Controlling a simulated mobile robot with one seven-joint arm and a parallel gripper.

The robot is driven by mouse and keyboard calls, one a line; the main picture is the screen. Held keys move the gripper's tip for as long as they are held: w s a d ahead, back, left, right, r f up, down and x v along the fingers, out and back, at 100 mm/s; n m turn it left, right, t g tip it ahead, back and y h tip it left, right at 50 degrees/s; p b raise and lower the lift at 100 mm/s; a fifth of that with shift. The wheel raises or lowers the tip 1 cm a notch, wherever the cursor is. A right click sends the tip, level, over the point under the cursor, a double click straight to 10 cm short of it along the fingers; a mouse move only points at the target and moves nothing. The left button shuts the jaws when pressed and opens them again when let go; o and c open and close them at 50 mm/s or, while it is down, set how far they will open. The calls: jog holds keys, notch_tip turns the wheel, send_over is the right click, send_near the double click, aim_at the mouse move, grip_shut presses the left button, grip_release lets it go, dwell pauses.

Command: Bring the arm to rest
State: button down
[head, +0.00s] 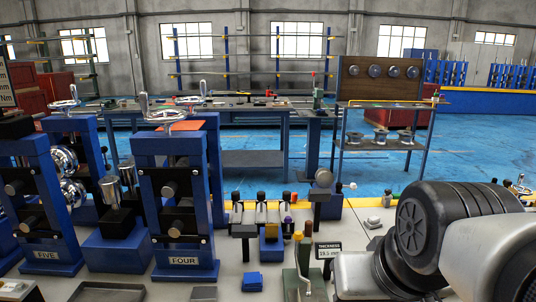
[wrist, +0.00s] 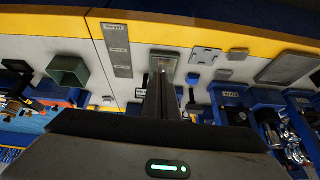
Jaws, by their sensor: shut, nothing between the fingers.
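My gripper (wrist: 163,78) shows in the wrist view, its two dark fingers together with nothing between them. It is apart from the bench, and no object is in its grasp. In the head view my arm fills the lower right corner as a dark rounded joint and a pale link. The gripper itself is out of that view, so its place relative to the bench items there cannot be told.
Blue roller stands marked FIVE (head: 47,255) and FOUR (head: 183,262) stand at the left. A green-based gauge stand (head: 305,284) is close to my arm. A blue block (head: 252,281) lies on the pale bench. The wrist view shows a green open box (wrist: 69,71).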

notch_tip(320, 180, up, 26)
jog(key=s+p, duration=0.1)
jog(key=p, duration=2.5)
jog(key=shift+d+f, duration=0.15)
jog(key=shift+d, duration=0.05)
